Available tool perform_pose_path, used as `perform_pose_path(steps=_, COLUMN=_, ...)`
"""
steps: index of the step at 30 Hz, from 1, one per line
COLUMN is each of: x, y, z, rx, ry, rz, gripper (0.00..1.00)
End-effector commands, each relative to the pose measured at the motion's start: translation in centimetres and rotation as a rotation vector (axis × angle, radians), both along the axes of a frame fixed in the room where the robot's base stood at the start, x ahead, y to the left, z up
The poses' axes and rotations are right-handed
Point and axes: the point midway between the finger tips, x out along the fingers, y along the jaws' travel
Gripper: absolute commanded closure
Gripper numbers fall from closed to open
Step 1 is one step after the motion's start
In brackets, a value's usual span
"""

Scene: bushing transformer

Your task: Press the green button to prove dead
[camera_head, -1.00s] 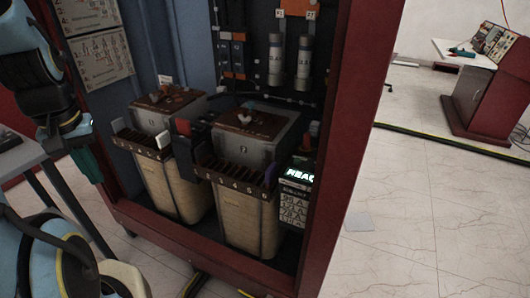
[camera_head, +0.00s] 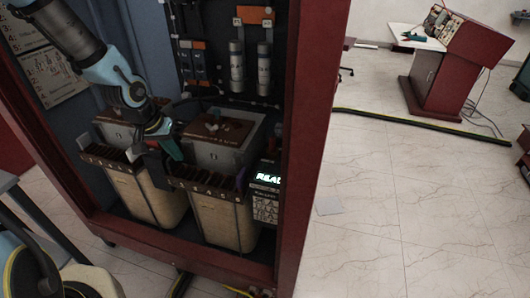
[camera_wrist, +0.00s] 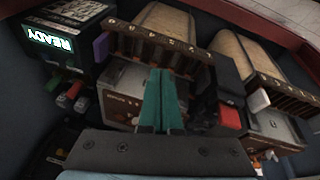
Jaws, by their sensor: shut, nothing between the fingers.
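The black unit with the lit "READY" display (camera_head: 266,179) stands at the right inside the red cabinet; in the wrist view its display (camera_wrist: 48,38) is at the upper left. A small green part (camera_wrist: 53,84) shows just below that display, beside red and grey knobs; I cannot tell for sure whether it is the green button. My gripper (camera_head: 176,155) has teal fingers, shut and empty, over the front of the transformers. In the wrist view my fingertips (camera_wrist: 161,74) point at the numbered strip, right of the unit and apart from it.
Two tan-bodied transformers (camera_head: 222,222) stand side by side, with numbered terminal strips (camera_head: 205,187). A purple piece (camera_wrist: 101,46) sits at one strip's end, and a red block (camera_wrist: 230,117) between the transformers. The red cabinet post (camera_head: 306,120) bounds the right. Open floor lies beyond.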

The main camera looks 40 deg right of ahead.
Motion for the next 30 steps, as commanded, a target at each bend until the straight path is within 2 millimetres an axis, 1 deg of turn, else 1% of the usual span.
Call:
perform_pose_path(steps=1, x=-1.1, y=-3.4, z=0.4, rx=-0.056, ry=0.021, rz=-0.057, gripper=1.0)
perform_pose_path(steps=2, x=-1.7, y=-5.3, z=0.3, rx=-0.091, ry=0.03, rz=-0.088, gripper=1.0)
perform_pose_path(steps=3, x=-2.6, y=-7.7, z=0.3, rx=-0.137, ry=0.043, rz=-0.125, gripper=1.0)
perform_pose_path(steps=5, x=-4.1, y=-11.1, z=0.5, rx=-0.207, ry=0.065, rz=-0.173, gripper=1.0)
perform_pose_path(steps=6, x=-5.0, y=-13.1, z=0.7, rx=-0.252, ry=0.079, rz=-0.199, gripper=1.0)
perform_pose_path(steps=9, x=-7.2, y=-17.2, z=1.3, rx=-0.35, ry=0.113, rz=-0.246, gripper=1.0)
perform_pose_path(steps=12, x=-8.8, y=-20.0, z=2.0, rx=-0.421, ry=0.139, rz=-0.276, gripper=1.0)
perform_pose_path(steps=15, x=-9.7, y=-21.5, z=2.4, rx=-0.463, ry=0.154, rz=-0.292, gripper=1.0)
perform_pose_path(steps=18, x=-10.1, y=-22.1, z=2.6, rx=-0.481, ry=0.16, rz=-0.298, gripper=1.0)
perform_pose_path(steps=30, x=-10.1, y=-22.1, z=2.3, rx=-0.481, ry=0.159, rz=-0.298, gripper=1.0)
